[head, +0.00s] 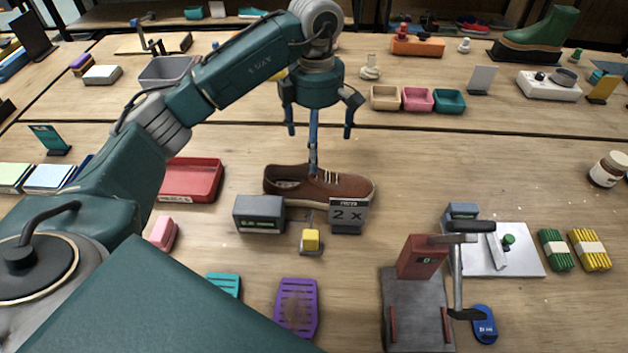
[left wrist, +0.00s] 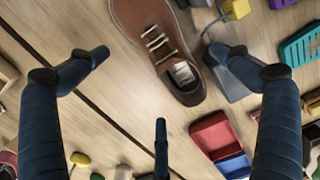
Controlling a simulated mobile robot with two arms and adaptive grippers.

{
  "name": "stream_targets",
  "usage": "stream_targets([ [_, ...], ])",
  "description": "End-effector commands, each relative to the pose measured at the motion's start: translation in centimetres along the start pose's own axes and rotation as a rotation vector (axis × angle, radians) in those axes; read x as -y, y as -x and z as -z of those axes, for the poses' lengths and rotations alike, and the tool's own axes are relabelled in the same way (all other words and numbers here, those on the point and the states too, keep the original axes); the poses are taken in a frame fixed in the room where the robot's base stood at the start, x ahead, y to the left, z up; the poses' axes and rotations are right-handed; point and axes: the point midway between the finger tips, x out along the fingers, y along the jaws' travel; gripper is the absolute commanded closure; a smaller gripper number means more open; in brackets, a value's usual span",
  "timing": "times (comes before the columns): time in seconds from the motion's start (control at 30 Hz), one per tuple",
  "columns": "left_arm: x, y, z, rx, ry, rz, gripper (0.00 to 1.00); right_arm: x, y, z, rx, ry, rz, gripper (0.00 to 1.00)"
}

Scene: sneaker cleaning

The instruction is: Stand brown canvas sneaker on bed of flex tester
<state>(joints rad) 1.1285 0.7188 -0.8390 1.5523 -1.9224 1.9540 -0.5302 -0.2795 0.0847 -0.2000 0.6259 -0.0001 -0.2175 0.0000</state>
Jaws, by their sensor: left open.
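The brown canvas sneaker (head: 345,187), with pale laces and sole, stands sole down on the table, toe to the right. In the left wrist view the sneaker (left wrist: 140,22) lies at the top, its opening towards the camera. My left gripper (head: 318,138) is open and empty above it, its three fingers spread and pointing down; one finger overlaps the laces in the head view. In the wrist view the gripper (left wrist: 158,75) has nothing between its fingers. What looks like the flex tester, with a grey bed (head: 418,318), red block and metal lever, stands at front right. My right gripper is out of view.
A white board (head: 510,262) lies behind the tester.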

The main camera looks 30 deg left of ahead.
Motion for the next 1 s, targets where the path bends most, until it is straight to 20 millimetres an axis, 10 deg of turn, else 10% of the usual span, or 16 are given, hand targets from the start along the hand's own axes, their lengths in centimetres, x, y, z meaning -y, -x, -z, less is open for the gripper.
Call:
stream_targets([
  [0.4,0.0,-4.8,-0.1,-0.023,0.048,-0.001,0.00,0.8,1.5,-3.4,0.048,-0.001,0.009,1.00],
  [1.0,-0.4,-10.8,-0.6,-0.020,0.046,-0.004,0.00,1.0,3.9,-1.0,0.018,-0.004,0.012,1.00],
])
